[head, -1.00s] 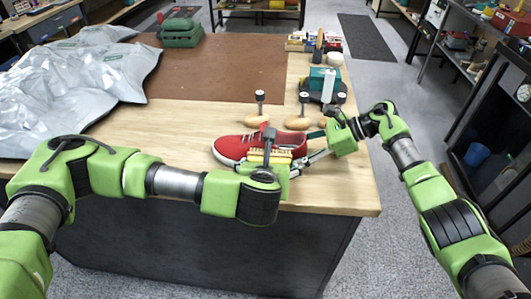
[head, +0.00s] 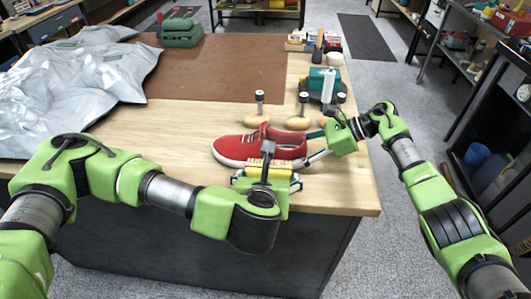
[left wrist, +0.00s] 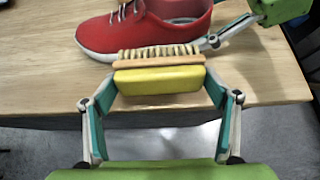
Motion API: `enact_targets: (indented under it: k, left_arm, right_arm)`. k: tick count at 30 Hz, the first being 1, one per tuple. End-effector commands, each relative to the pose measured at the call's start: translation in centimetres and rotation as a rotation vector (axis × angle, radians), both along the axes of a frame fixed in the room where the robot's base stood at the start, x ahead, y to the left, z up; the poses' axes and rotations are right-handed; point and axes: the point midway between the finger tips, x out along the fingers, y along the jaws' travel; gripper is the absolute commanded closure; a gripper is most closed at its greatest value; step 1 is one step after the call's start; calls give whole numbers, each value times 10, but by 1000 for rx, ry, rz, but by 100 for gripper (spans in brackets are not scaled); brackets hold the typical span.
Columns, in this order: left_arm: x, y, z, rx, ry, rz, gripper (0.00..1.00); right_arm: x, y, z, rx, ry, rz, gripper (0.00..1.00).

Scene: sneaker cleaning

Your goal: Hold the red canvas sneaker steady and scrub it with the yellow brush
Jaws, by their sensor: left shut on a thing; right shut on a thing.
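The red canvas sneaker (head: 240,149) with a white sole lies near the table's front edge, toe to the left. It also shows in the left wrist view (left wrist: 150,30). My right gripper (head: 312,158) is shut on the sneaker at its heel end; the exact grip is partly hidden. My left gripper (head: 267,178) is shut on the yellow brush (left wrist: 160,80), just in front of the sneaker's near side. The pale bristles (left wrist: 160,51) point toward the sole. I cannot tell whether they touch it.
Several shoe trees (head: 297,122) and a teal-and-black item (head: 325,78) stand behind the sneaker. A brown mat (head: 220,70) covers the table's back, and silver bags (head: 75,85) lie at the left. Bare wood (head: 170,130) is free left of the sneaker.

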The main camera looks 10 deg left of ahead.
Motion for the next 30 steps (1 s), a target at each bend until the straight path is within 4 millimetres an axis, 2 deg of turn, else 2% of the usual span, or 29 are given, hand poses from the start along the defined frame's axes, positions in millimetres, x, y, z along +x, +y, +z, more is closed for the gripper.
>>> enact_targets:
  k: [8,19,30]
  left_arm:
    - [-2,1,1,0,-1,-1,38]
    - [-32,14,8,0,-1,-2,38]
    - [-33,15,8,0,-1,0,38]
  right_arm:
    - [-1,0,0,-1,1,0,76]
    - [0,0,-1,-1,1,0,76]
    - [0,0,-1,-1,1,0,76]
